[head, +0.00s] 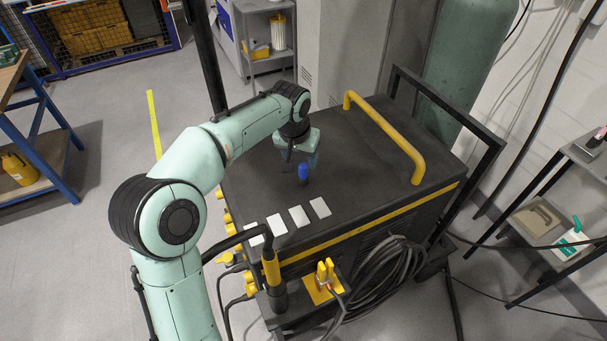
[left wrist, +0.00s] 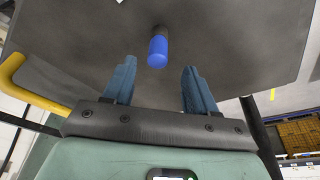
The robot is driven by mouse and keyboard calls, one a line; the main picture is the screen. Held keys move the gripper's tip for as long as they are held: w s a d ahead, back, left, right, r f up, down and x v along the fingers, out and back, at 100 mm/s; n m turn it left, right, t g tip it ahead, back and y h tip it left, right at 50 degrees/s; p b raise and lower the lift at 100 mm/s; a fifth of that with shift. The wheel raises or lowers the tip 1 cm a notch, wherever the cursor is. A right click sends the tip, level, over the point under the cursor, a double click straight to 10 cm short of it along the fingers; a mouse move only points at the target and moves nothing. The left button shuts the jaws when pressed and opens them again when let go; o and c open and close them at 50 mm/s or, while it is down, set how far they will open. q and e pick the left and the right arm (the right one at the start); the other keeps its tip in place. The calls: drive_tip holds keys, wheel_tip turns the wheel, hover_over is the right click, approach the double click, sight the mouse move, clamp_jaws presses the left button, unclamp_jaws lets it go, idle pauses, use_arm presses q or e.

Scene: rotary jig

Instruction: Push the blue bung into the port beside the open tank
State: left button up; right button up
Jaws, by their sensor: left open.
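The blue bung (head: 303,172) stands upright on the dark top of the machine. In the left wrist view the bung (left wrist: 158,50) shows a blue body with a grey end, ahead of the fingertips and roughly midway between them. My left gripper (head: 302,160) is just behind the bung in the head view, above the machine top. In the left wrist view its two blue fingers (left wrist: 158,75) are spread apart with nothing between them. I see no tank or port that I can make out. My right gripper is not in view.
The machine top (head: 350,205) is mostly bare, with several pale cards (head: 298,216) along its front left edge. A yellow handle (head: 388,140) arches over its right side. Coiled cable (head: 390,275) hangs at the front. A green cylinder (head: 465,60) stands behind.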

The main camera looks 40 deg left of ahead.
sight(303, 165)
use_arm(q)
drive_tip(key=x, duration=0.5)
drive_tip(key=shift+d, duration=0.2)
clamp_jaws()
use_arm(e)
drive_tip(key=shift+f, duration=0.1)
use_arm(q)
drive_tip(key=shift+r, duration=0.1)
wheel_tip(303, 165, up, 9)
drive_tip(key=shift+w+r+p, duration=0.1)
drive_tip(key=shift+r+p, duration=0.1)
drive_tip(key=shift+p, duration=0.65)
wheel_tip(303, 165, up, 10)
drive_tip(key=p, duration=0.2)
drive_tip(key=shift+r+p, duration=0.2)
drive_tip(key=shift+p, duration=0.15)
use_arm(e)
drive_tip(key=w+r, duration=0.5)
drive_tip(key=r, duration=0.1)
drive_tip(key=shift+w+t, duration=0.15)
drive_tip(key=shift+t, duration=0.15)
